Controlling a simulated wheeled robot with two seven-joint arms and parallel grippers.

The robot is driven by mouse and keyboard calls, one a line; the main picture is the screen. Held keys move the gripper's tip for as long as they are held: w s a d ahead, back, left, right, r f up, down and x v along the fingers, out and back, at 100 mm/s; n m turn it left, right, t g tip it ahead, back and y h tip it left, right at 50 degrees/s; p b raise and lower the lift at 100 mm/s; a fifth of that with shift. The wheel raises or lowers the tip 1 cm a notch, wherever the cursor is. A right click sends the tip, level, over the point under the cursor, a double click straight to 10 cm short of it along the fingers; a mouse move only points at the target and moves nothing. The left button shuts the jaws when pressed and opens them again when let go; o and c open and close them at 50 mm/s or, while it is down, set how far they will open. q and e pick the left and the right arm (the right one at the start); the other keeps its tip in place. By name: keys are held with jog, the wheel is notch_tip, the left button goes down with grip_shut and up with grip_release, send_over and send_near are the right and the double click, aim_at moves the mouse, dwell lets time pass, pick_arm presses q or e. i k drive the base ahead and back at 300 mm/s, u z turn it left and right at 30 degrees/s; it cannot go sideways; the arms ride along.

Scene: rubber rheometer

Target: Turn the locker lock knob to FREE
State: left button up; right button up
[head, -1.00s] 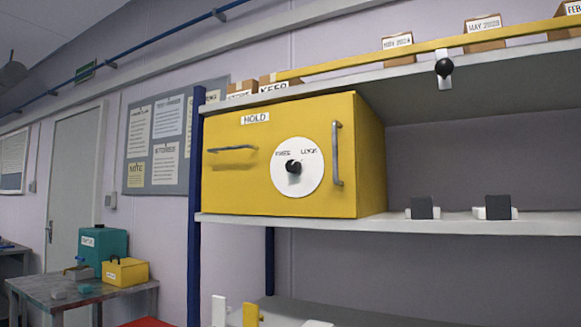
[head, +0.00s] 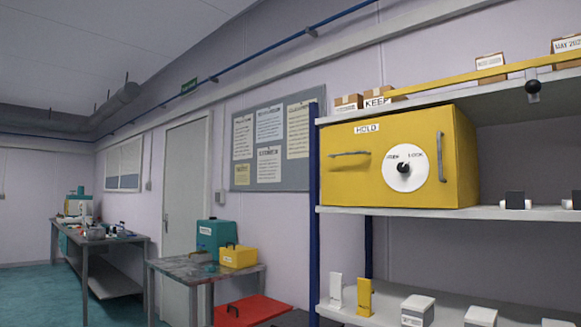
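The yellow locker (head: 340,184) labelled HOLD sits on the upper middle shelf at the right of the head view. Its door carries a round white dial (head: 425,160) with a black lock knob (head: 404,169) at the centre. The word FREE is at the dial's upper left and LOCK at its upper right. I cannot tell which word the knob points to. A grey vertical handle (head: 441,157) is right of the dial, and a grey horizontal bar (head: 349,153) is left of it. Neither of my grippers is in view.
The shelf rack has a blue post (head: 314,240); small white items stand on its lower shelf (head: 390,318). Boxes and a yellow rail (head: 450,80) are on top. Left of it, a metal table (head: 180,266) holds a teal container (head: 218,236) and a yellow box (head: 239,255). Floor shows far left.

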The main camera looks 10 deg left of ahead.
aim_at(402, 167)
jog(key=z, duration=0.4)
jog(key=k, duration=0.3)
jog(key=u, duration=1.85)
jog(key=i, duration=2.15)
jog(key=z, duration=1.15)
jog(key=i, duration=1.05)
jog(key=z, duration=1.15)
